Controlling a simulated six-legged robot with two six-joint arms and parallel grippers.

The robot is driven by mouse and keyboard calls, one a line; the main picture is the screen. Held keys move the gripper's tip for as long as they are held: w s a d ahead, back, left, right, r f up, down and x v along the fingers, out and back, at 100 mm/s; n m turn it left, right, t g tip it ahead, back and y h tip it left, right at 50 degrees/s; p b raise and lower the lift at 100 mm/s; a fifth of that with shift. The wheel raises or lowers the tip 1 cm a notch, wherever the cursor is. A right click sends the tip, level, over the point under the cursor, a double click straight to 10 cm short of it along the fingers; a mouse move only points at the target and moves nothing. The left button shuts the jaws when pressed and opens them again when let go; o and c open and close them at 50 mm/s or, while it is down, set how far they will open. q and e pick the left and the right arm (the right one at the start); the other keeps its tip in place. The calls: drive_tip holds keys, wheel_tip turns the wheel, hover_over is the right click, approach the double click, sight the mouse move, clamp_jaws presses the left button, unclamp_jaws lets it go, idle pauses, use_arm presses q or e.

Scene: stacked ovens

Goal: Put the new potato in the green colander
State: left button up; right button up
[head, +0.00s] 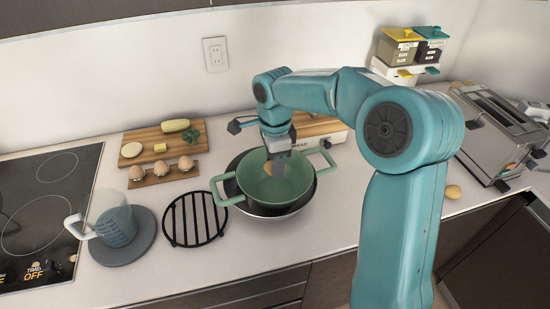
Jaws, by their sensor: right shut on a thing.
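The green colander (296,204) has two side handles and sits in a dark wide pan (318,192) on the counter. My right gripper (274,167) points down over the colander's opening. I cannot tell how far the potato is from the colander's bottom. My left gripper is not in view.
A black round trivet (194,219) and a measuring jug (114,226) on a grey round mat stand left of the colander. A board (148,138) with vegetables and an egg holder (163,175) are behind. A toaster (506,140) and another potato (453,192) are at right.

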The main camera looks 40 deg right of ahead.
wheel_tip(320, 180, down, 2)
drive_tip(key=shift+b, duration=0.4)
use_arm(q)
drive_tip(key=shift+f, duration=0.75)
use_arm(e)
drive_tip(key=o, duration=1.1)
drive_tip(key=shift+o, duration=0.2)
wheel_tip(320, 180, up, 7)
drive_tip(key=p, duration=0.6)
drive_tip(key=shift+r, duration=0.2)
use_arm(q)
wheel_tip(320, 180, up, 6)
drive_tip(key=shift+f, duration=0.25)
use_arm(e)
drive_tip(key=shift+f, duration=0.15)
